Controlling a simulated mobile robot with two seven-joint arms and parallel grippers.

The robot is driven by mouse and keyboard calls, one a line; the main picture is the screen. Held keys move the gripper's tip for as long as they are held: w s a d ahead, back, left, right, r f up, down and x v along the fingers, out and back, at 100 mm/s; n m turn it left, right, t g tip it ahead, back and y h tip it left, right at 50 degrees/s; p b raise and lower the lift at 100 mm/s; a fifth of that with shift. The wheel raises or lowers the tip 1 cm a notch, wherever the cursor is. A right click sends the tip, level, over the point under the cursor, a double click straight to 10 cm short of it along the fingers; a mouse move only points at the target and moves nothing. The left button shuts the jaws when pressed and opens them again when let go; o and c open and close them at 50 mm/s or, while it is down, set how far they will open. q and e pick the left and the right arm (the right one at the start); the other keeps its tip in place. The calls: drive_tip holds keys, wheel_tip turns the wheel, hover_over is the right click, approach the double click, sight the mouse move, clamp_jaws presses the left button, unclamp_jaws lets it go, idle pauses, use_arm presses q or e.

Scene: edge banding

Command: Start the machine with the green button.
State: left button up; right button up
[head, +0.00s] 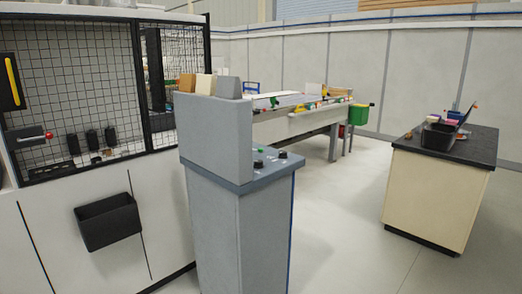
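A grey control pedestal (238,225) stands in the centre of the head view, with its tall back panel (213,140) on the left. On its top are black knobs (282,154) and a small green spot (259,150), which looks like the green button. It is partly edge-on and too small to tell whether it is pressed. Behind the pedestal is a long machine table (300,124) with coloured parts on it. Neither of my grippers is in view.
A cabinet with a wire-mesh front (75,90) and a black bin (108,221) stands on the left. A cream cabinet with a dark top (430,200) carries a black tray (438,136) on the right. A green bin (359,114) hangs at the machine's end. The floor (340,225) between is clear.

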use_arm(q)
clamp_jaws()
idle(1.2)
